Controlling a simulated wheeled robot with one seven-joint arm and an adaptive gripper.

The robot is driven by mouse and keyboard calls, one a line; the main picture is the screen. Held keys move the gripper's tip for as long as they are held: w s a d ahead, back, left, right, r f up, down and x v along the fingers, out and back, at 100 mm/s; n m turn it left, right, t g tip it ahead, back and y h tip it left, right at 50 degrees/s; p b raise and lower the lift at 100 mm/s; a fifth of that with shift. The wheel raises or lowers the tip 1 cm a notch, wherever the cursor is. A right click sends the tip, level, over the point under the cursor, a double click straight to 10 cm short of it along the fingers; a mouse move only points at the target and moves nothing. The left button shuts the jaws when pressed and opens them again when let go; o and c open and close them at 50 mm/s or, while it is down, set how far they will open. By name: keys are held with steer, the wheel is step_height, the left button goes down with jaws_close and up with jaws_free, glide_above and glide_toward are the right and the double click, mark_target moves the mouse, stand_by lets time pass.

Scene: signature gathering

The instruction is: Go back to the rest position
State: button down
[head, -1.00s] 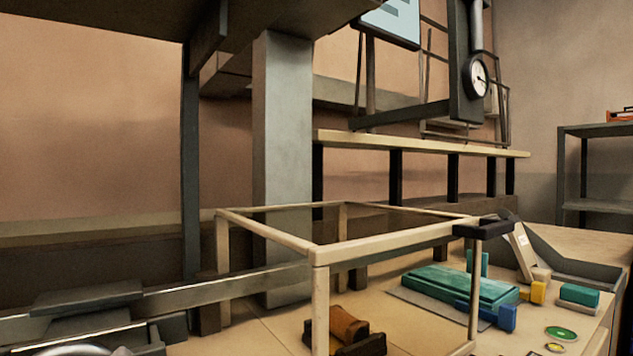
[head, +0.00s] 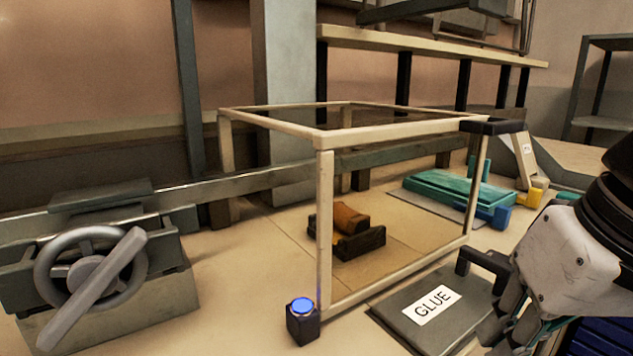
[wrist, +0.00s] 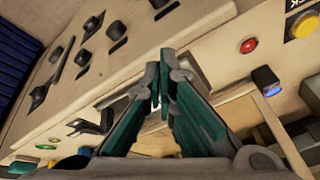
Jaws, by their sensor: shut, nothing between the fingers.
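My gripper (wrist: 158,80) is shut in the wrist view, its teal-padded fingers drawn together at the tips with nothing between them. In the head view part of the gripper (head: 512,330) shows at the lower right, just right of the dark plate marked GLUE (head: 432,305); its fingertips are not clear there. In the wrist view the fingers point over a beige panel (wrist: 190,40) with several black knobs; I cannot tell how far apart they are.
A clear case with a pale frame (head: 325,220) covers a brown roller (head: 348,217). A blue-topped button (head: 303,308) stands at its front corner. A handwheel (head: 88,278) is at left, a teal block (head: 450,192) at back right. A red button (wrist: 249,46) shows in the wrist view.

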steer(key=s+d+f+g+h, duration=0.2)
steer(key=s+d+f, duration=0.1)
steer(key=s+f, duration=0.5)
step_height(320, 180, up, 16)
steer(key=t+p, duration=0.2)
steer(key=p, duration=1.3)
steer(key=shift+w+a+t, duration=0.2)
steer(key=shift+a+t, duration=0.1)
